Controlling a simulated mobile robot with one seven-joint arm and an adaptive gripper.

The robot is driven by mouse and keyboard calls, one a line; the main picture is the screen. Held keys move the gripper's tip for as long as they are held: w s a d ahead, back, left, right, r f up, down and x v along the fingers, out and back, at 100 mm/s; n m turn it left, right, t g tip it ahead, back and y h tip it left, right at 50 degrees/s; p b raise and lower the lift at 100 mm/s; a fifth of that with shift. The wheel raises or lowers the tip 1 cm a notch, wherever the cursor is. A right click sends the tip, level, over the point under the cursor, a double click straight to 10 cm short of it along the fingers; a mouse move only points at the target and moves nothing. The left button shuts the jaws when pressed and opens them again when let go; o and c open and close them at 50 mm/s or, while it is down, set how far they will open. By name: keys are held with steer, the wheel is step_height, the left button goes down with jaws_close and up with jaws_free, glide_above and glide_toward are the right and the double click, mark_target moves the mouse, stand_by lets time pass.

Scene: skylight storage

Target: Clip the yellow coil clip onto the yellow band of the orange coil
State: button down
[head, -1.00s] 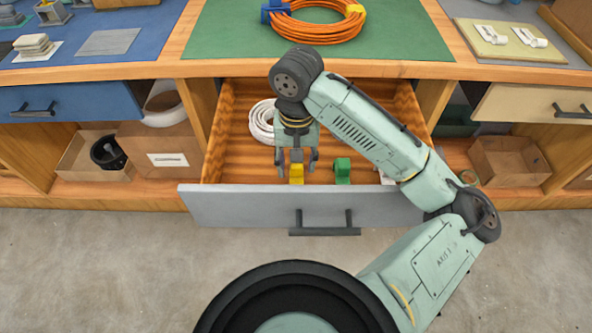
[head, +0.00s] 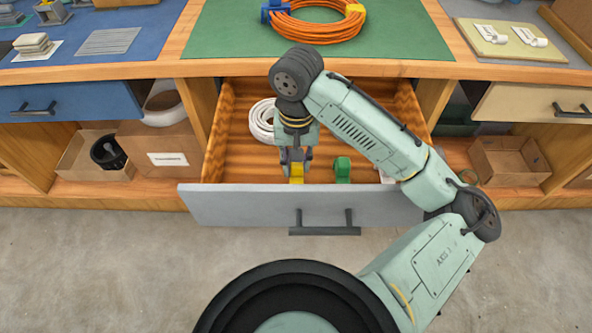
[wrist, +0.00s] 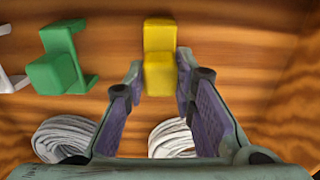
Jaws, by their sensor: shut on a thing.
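The yellow coil clip (head: 297,173) is in the open drawer, between the fingers of my gripper (head: 295,160). The wrist view shows the yellow clip (wrist: 159,72) with a finger against each side, so my gripper (wrist: 159,88) is shut on it. The clip still appears down at the drawer floor. The orange coil (head: 315,38) lies on the green mat on the bench top. Its yellow band (head: 355,11) is at the coil's right side, and a blue piece (head: 276,11) is at its left.
The drawer (head: 250,206) is pulled out under the bench. A green clip (head: 342,169) lies right of the yellow one, and a white coil (head: 261,121) lies at the drawer's left. The bench edge (head: 330,68) stands between drawer and mat (head: 420,45); the mat's front is clear.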

steer(key=shift+r+p, duration=0.5)
steer(key=shift+p, duration=0.05)
stand_by(0.4)
steer(key=shift+r+p, duration=1.6)
steer(key=shift+p, duration=0.35)
